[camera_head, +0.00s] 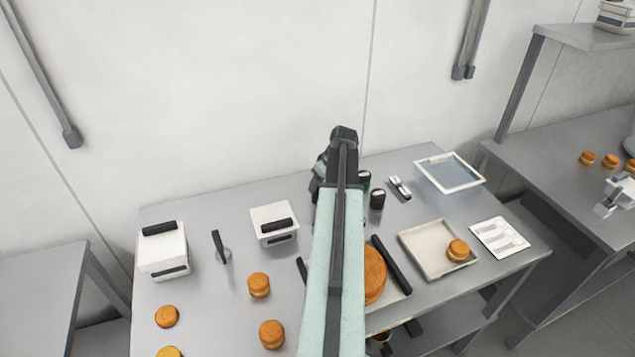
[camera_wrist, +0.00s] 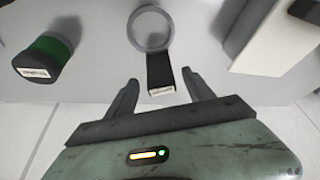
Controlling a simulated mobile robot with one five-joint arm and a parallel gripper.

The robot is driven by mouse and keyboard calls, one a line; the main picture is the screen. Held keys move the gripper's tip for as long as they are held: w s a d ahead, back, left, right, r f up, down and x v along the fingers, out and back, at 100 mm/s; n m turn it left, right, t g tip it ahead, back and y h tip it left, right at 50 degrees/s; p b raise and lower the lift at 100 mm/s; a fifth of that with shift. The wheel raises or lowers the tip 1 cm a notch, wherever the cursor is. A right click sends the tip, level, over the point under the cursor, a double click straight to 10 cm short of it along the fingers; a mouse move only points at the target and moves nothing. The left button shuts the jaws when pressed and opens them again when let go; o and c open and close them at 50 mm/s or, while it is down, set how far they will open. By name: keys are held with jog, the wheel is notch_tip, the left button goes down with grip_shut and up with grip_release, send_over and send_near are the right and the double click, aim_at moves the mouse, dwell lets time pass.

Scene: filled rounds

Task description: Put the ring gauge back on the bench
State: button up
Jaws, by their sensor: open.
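The ring gauge, a grey metal ring (camera_wrist: 139,44) with a short black handle (camera_wrist: 158,70) and a pale label at its end, shows in the wrist view. It appears to lie on the grey bench (camera_wrist: 100,70), handle end near the bench's edge. My gripper (camera_wrist: 160,80) is open and empty. Its two fingers show on either side of the handle, apart from it; the height gap is hard to judge. In the head view my gripper (camera_head: 338,160) is above the back of the bench (camera_head: 205,205), and my arm hides the gauge there.
A green-banded dark jar (camera_wrist: 45,57) stands left of the gauge in the wrist view, and a white box (camera_wrist: 280,35) stands right. In the head view, a black-handled tool (camera_head: 217,241), several orange rounds (camera_head: 259,285), a cream tray (camera_head: 418,258) and a white-rimmed tray (camera_head: 480,184) occupy the bench.

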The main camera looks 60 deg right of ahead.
jog(key=p+v, duration=0.5)
jog(key=v, duration=0.2)
jog(key=shift+r, duration=0.35)
jog(key=shift+s, duration=0.1)
jog(key=w+a+n+g+y, duration=0.1)
jog(key=w+a, duration=0.4)
jog(key=a, duration=0.4)
jog(key=w+a+f, duration=0.1)
jog(key=w+a, duration=0.5)
jog(key=a, duration=0.2)
jog(key=w+a+n+g+y, duration=0.1)
jog(key=w+a, duration=0.4)
jog(key=a, duration=0.4)
jog(key=a+g, duration=0.2)
jog(key=a, duration=3.1)
jog(key=shift+f+n+h, duration=0.4)
jog(key=shift+f, duration=0.05)
jog(key=shift+w+a+f, duration=0.1)
jog(key=shift+a, duration=0.05)
